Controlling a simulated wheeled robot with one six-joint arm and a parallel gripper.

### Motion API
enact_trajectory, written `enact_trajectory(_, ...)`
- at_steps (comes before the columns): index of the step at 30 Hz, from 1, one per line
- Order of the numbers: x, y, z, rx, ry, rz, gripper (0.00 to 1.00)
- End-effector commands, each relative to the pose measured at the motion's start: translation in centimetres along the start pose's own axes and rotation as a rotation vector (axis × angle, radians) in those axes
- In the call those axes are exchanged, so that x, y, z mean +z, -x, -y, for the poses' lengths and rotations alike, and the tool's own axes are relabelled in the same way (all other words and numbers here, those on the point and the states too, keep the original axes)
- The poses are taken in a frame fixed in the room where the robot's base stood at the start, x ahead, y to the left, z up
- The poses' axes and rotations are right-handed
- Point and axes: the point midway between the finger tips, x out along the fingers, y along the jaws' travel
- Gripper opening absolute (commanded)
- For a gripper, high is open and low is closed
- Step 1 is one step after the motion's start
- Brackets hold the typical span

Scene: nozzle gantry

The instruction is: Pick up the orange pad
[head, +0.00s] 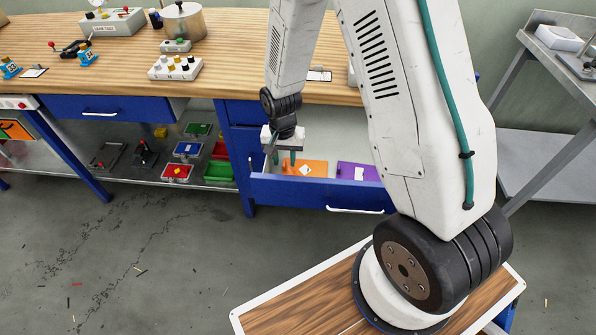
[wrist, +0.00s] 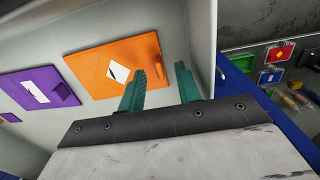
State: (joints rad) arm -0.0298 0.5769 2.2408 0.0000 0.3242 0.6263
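The orange pad (head: 315,166) lies flat in the open blue drawer. In the wrist view the orange pad (wrist: 90,75) shows a white diamond label with a dark mark and a raised orange tab at its right end. My gripper (head: 284,160) is over the left part of the drawer, at the pad's left end in the head view. In the wrist view my gripper (wrist: 161,73) has its two teal fingers apart, with nothing held between them. The left finger overlaps the pad's edge near the tab; whether it touches cannot be told.
A purple pad (head: 358,171) lies beside the orange one; it also shows in the wrist view (wrist: 45,87). The drawer front (head: 300,190) and its light side wall (wrist: 202,35) stand close to my gripper. The wooden worktop (head: 220,75) overhangs the drawer's back.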

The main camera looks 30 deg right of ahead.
Motion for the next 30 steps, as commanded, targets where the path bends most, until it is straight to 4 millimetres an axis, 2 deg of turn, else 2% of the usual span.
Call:
enact_trajectory(3, 0.1, -1.1, 0.1, 0.000, 0.002, 0.000, 0.34)
enact_trajectory(11, 0.1, -1.3, 0.1, 0.000, 0.003, -0.001, 0.34)
enact_trajectory(12, 0.1, -1.3, 0.2, 0.000, 0.003, -0.001, 0.23)
enact_trajectory(15, 0.1, -1.3, 0.2, 0.000, 0.004, -0.001, 0.00)
enact_trajectory(25, 0.1, -1.2, 0.2, 0.000, 0.004, -0.001, 0.00)
enact_trajectory(30, 0.1, -0.3, 0.2, -0.002, 0.004, -0.002, 0.00)
